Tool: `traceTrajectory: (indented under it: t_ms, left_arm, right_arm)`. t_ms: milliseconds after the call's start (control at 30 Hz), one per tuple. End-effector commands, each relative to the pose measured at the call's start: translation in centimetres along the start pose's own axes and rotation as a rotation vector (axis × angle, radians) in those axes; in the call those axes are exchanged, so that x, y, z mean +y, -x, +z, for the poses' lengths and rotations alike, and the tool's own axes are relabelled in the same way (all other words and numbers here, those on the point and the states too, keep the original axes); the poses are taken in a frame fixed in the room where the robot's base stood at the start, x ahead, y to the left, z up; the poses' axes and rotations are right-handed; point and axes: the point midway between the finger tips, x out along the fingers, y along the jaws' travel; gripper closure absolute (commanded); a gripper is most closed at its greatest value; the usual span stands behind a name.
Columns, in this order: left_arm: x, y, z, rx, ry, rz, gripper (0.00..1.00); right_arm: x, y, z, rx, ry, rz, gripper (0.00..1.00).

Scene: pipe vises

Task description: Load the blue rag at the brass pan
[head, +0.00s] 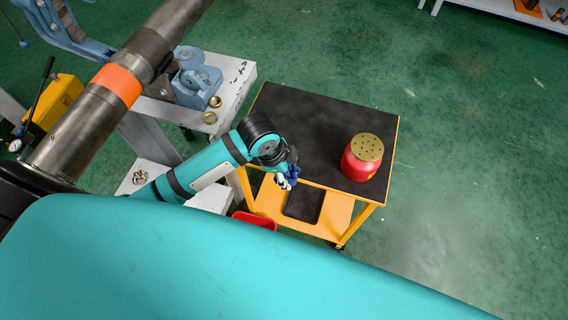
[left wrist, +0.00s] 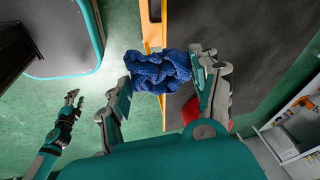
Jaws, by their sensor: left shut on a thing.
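The blue rag (left wrist: 158,70) is a crumpled, textured cloth held between the two fingers of my left gripper (left wrist: 165,88) in the left wrist view. In the head view my left gripper (head: 287,176) is over the near left edge of the cart, and only a little of the rag (head: 293,170) shows there. The brass pan (head: 368,147) is a round perforated disc on top of a red can (head: 358,168), to the right of the gripper and apart from it. My right gripper (left wrist: 73,103) shows small in the left wrist view, its fingers apart and empty.
The can stands on the dark top of an orange cart (head: 315,115), which is otherwise clear. A red bin (head: 254,219) is below its left side. A bench with a blue vise (head: 190,80) and brass fittings (head: 210,118) is at left. Green floor is free at right.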

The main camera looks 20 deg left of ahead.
Motion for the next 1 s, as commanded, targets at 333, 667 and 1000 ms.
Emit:
traceTrajectory:
  t_ms: [333,667,1000]
  left_arm:
    - [0.0,0.0,0.0,0.000,0.000,0.001,0.63]
    - [-1.4,1.6,-1.2,-0.008,0.066,-0.024,0.64]
    - [-6.8,11.7,-4.3,-0.084,0.575,-0.165,0.64]
  right_arm:
    - [0.0,0.0,0.0,0.000,0.000,0.000,0.60]
    - [0.0,0.0,0.0,0.000,0.000,0.000,0.60]
    - [0.0,0.0,0.0,0.000,0.000,0.000,0.60]
